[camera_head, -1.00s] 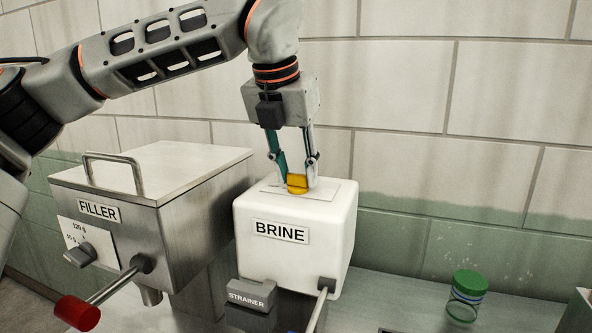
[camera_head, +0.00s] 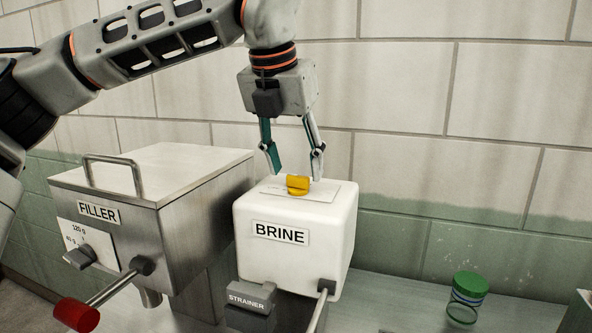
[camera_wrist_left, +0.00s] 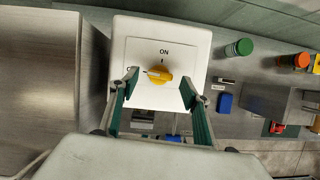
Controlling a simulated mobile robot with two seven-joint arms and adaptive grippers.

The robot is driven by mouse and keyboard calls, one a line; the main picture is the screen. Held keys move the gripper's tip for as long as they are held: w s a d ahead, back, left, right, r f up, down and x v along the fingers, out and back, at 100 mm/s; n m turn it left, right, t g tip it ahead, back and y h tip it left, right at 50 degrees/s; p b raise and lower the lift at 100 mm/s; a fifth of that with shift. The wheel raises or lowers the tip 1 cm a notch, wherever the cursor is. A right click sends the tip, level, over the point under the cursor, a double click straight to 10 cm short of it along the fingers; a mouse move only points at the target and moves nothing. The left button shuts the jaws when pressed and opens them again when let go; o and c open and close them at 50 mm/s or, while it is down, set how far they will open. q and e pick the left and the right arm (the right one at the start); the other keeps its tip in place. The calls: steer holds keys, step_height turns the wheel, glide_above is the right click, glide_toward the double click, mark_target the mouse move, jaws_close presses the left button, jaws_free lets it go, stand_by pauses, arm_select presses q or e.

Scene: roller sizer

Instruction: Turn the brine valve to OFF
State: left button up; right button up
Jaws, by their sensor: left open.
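The brine valve is a yellow knob (camera_head: 298,185) on a label plate on top of the white BRINE box (camera_head: 252,258). In the left wrist view the knob (camera_wrist_left: 160,77) has its narrow, white-marked end pointing left, toward a label mostly hidden behind a finger; only its first letter, like an "O", shows. The ON label (camera_wrist_left: 164,51) is above the knob. My left gripper (camera_head: 295,170) is open, pointing down just above the knob, with a finger to each side and apart from it. My right gripper is not in view.
The steel FILLER box (camera_head: 200,195) with a top handle (camera_head: 112,160) and a red-ended lever (camera_head: 77,314) stands at left. A grey STRAINER block (camera_head: 250,296) and a metal lever (camera_head: 320,305) are in front of the brine box. A green-lidded jar (camera_head: 468,290) stands at right.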

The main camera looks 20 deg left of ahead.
arm_select(q)
steer(key=v, duration=1)
